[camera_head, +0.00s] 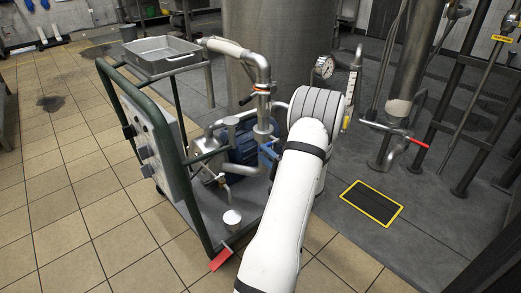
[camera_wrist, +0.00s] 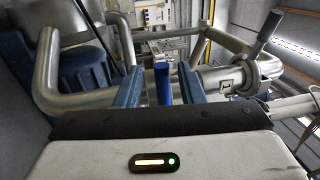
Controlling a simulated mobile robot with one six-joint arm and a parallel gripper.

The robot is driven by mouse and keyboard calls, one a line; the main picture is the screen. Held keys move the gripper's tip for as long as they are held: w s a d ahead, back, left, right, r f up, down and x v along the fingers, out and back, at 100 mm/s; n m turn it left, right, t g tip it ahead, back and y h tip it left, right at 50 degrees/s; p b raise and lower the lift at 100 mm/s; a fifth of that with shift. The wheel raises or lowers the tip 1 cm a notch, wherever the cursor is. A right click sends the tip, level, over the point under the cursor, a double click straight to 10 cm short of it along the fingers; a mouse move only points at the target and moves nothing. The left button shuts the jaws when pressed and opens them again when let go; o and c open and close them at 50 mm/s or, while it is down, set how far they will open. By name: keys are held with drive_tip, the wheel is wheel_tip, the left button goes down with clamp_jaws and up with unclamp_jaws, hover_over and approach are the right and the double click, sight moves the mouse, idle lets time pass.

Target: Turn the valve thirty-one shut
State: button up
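In the wrist view, a blue valve handle (camera_wrist: 162,84) stands upright between the two blue fingers of my gripper (camera_wrist: 160,88). A gap shows on each side of the handle, so the gripper is open around it. I see no readable number on this valve, so I cannot tell whether it is thirty-one. In the head view, my white arm reaches toward the pump cart and hides most of my gripper. Steel pipework (camera_head: 262,100) rises from the blue pump motor (camera_head: 243,150) beside it.
The green-framed cart (camera_head: 180,160) carries a control box and a steel tray (camera_head: 160,56). A black-handled valve (camera_wrist: 265,35) sits right of my fingers in the wrist view. A red-handled valve (camera_head: 415,142) and a gauge (camera_head: 324,67) are at right.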

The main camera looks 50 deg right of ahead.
drive_tip(key=p+v, duration=0.1)
drive_tip(key=v, duration=0.4)
idle(0.5)
